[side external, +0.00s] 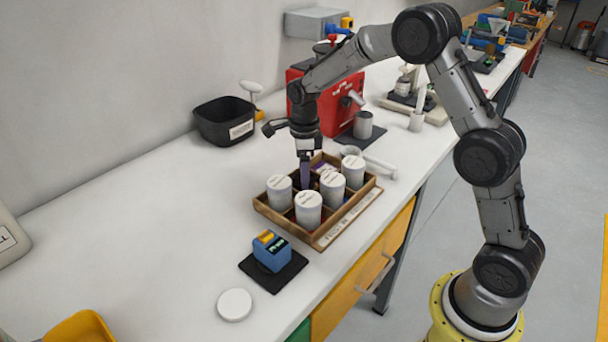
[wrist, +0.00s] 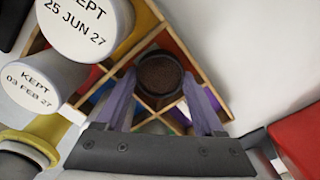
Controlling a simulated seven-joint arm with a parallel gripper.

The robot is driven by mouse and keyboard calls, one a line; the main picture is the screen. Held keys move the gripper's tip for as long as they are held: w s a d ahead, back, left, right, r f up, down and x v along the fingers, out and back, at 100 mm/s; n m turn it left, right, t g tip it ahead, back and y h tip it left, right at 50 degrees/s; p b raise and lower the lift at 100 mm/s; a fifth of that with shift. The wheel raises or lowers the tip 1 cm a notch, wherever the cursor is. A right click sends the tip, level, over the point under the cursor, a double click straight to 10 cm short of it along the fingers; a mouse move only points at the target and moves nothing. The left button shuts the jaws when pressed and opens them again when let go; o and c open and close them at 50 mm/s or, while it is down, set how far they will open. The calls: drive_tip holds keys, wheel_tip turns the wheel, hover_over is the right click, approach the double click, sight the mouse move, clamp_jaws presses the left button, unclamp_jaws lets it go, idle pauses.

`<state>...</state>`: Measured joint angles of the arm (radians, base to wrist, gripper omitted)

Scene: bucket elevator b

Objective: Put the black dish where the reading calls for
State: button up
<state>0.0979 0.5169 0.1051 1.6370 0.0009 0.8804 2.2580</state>
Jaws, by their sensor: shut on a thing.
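The black dish (wrist: 160,73) holds brown grains and sits between the two purple fingers of my gripper (wrist: 163,98), over the compartments of the wooden tray (wrist: 195,48). In the side view my gripper (side external: 305,178) points straight down into the tray (side external: 322,240) among white-lidded canisters; the dish is mostly hidden there. I cannot tell whether the dish touches the tray floor. A small blue meter (side external: 270,254) with a yellow top and a dark display stands on a black mat in front of the tray. Its reading is too small to make out.
Several canisters (side external: 308,212) fill tray compartments; two lids read "KEPT 25 JUN 27" (wrist: 85,20) and "KEPT 03 FEB 27" (wrist: 35,88). A black labelled bin (side external: 225,122) stands behind left, a red machine (side external: 336,108) behind. A white disc (side external: 234,304) lies in front.

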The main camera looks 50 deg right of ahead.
drive_tip(key=shift+f, duration=0.15)
drive_tip(key=o, duration=1.1)
